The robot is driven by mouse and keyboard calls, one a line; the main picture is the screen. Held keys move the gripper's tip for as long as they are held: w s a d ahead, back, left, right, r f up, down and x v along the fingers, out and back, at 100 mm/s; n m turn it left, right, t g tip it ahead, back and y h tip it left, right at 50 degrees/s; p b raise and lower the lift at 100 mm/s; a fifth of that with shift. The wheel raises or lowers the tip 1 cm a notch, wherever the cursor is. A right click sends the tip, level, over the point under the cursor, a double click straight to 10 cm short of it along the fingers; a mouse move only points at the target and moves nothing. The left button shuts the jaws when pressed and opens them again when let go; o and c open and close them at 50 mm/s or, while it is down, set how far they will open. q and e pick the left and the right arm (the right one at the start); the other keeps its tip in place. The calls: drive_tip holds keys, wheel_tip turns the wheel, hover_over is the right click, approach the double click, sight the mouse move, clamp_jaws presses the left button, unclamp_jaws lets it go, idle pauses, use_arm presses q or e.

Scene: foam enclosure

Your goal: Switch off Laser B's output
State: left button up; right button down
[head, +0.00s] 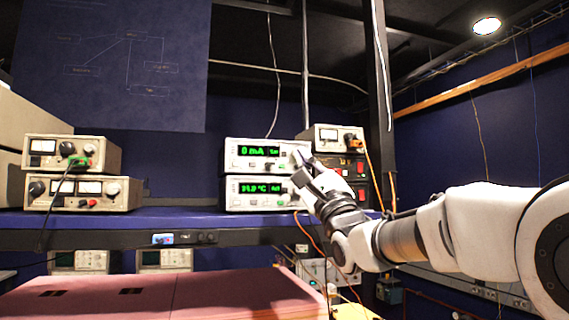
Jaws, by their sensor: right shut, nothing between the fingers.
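A white bench unit (258,142) with a green display reading about "0 mA" stands on the shelf. It rests on a similar unit (250,204) whose green display shows a temperature in °C. I cannot read a label that says which instrument is Laser B. My right gripper (301,157) is shut and empty, with its tips at the right part of the upper unit's front. It hides the controls there, and I cannot tell whether it touches them. My left gripper is not in view.
A beige instrument (336,133) and a dark unit with red switches (357,168) stand right of the displays, with orange cables. Stacked power supplies (80,193) stand at left. The blue shelf (180,217) between is clear. A pink foam-like surface (150,297) lies below.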

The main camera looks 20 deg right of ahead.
sight(282, 166)
drive_tip(key=w+p, duration=0.2)
drive_tip(key=w, duration=0.1)
drive_tip(key=w+p, duration=0.2)
drive_tip(key=w, duration=0.2)
drive_tip(key=w+a+f+p, duration=0.1)
drive_tip(key=w+p, duration=0.1)
drive_tip(key=w, duration=0.1)
drive_tip(key=shift+w, duration=0.25)
drive_tip(key=shift+s+d+r, duration=0.15)
drive_tip(key=shift+s+r, duration=0.05)
drive_tip(key=shift+s, duration=0.15)
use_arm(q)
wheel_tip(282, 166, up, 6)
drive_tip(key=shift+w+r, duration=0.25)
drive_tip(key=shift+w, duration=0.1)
use_arm(e)
drive_tip(key=shift+w+f, duration=0.1)
drive_tip(key=shift+w, duration=0.1)
drive_tip(key=shift+s, duration=0.15)
use_arm(q)
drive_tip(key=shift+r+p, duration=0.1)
drive_tip(key=shift+p, duration=0.25)
use_arm(e)
drive_tip(key=shift+w, duration=0.2)
